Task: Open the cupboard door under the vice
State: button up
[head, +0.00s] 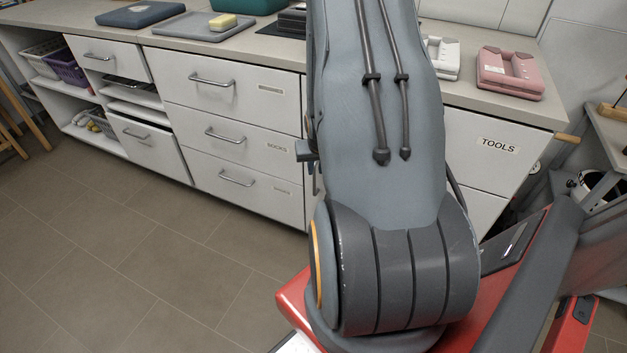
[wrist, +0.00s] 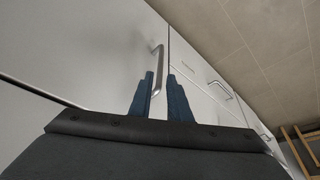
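In the wrist view a white door panel (wrist: 85,45) fills the left side, with a silver bar handle (wrist: 159,65) near its edge. My gripper (wrist: 160,76) has its two blue fingers apart, one on each side of the handle's lower part in the picture. The handle shows between them; I cannot tell whether either finger touches it. The door looks shut, flush with the panels beside it. In the head view my arm hides most of the front there. I cannot make out the vice in either view.
Left of my arm in the head view is a stack of drawers (head: 225,135) with bar handles. A front marked TOOLS (head: 490,150) is on the right. The worktop (head: 270,55) carries a tray, a yellow sponge and pink device (head: 510,72). The tiled floor (head: 130,240) at left is clear.

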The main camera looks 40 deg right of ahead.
aim_at(315, 176)
jog(key=shift+x, duration=3.9)
grip_shut()
